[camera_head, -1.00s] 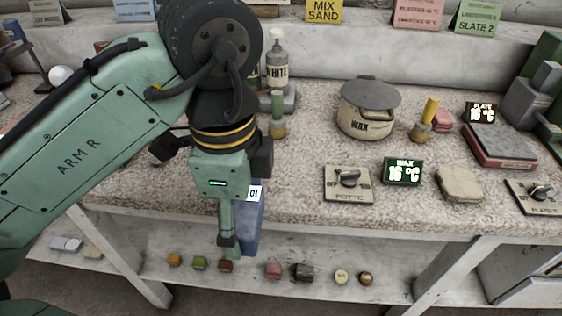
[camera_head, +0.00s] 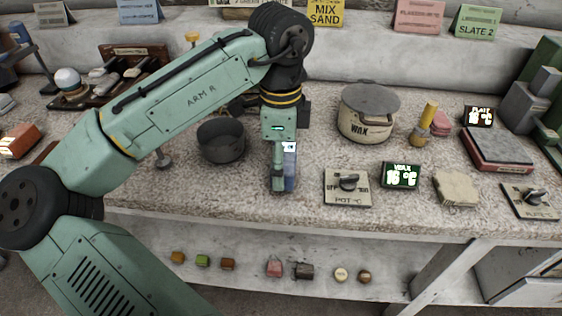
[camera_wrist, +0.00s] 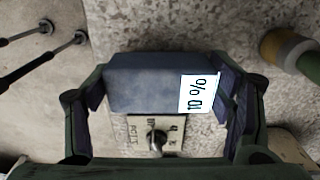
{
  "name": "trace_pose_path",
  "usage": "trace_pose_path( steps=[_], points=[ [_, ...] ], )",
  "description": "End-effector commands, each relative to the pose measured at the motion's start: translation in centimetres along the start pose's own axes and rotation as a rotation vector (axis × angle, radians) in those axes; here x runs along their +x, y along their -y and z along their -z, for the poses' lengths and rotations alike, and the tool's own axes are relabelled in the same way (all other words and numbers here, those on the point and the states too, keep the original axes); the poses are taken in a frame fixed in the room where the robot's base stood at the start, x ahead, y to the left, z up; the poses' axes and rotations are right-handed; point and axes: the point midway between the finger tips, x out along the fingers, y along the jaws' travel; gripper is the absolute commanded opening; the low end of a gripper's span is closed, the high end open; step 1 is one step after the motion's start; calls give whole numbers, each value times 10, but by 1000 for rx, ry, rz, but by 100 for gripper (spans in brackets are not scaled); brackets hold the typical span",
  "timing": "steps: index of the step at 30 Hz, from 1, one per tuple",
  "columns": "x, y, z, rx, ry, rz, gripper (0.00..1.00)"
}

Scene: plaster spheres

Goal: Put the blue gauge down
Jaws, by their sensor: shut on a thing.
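The blue gauge (camera_head: 290,168) is a blue block with a white label at its top. It is held upright in my gripper (camera_head: 282,185), above or at the speckled bench top, between the dark pot and the POT knob plate. In the wrist view the blue gauge (camera_wrist: 145,85) lies between both fingers of my gripper (camera_wrist: 165,95), with its "10 %" label toward the right finger. I cannot tell whether its lower end touches the bench.
The POT knob plate (camera_head: 348,186) is just right of the gauge. A dark pot (camera_head: 221,140) stands to its left, and the WAX pot (camera_head: 366,112) behind right. The WAX display (camera_head: 401,177) is further right. The bench's front edge (camera_head: 260,222) is close.

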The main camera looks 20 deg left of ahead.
Motion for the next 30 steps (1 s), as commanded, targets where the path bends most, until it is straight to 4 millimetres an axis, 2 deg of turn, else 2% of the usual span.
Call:
trace_pose_path(
  steps=[4,17,18,26,30],
  points=[
    [13,0,0,0,1,1,52],
    [20,0,0,0,-1,1,52],
    [19,0,0,0,0,2,77],
    [19,0,0,0,0,1,95],
    [19,0,0,0,0,1,95]
  ],
)
